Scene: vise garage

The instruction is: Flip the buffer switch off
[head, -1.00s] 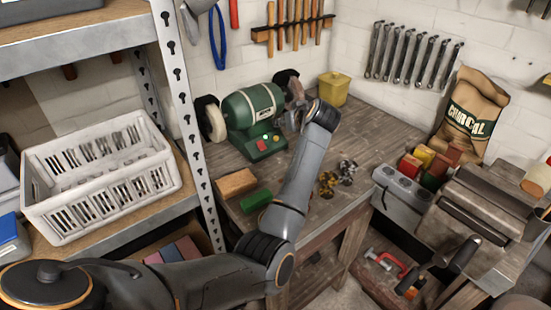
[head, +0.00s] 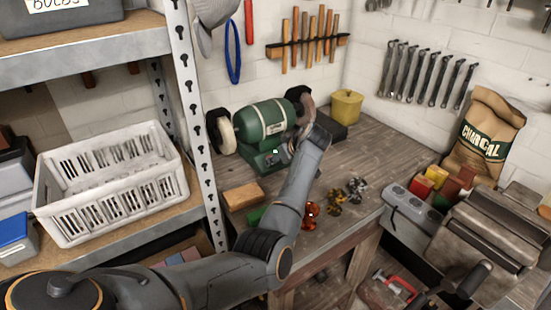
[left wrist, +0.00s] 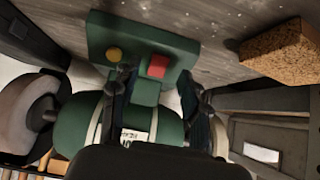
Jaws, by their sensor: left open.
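The green buffer (head: 263,120) stands on the wooden bench, a wheel at each end. Its base carries a red switch (left wrist: 158,66) and a round yellow button (left wrist: 114,54), both clear in the left wrist view. In the head view my left gripper (head: 284,152) is at the front of the buffer's base and hides the switch. In the left wrist view my left gripper (left wrist: 160,86) is open and empty, its fingers spread on either side of the red switch's area. Contact cannot be told. My right gripper is not in view.
A tan block (head: 243,196) and a green block (head: 256,215) lie at the bench's front left. Small metal parts (head: 335,209) and a red-orange part (head: 311,211) lie right of my arm. A shelf upright (head: 192,95) stands close on the left. A yellow bin (head: 346,106) stands behind.

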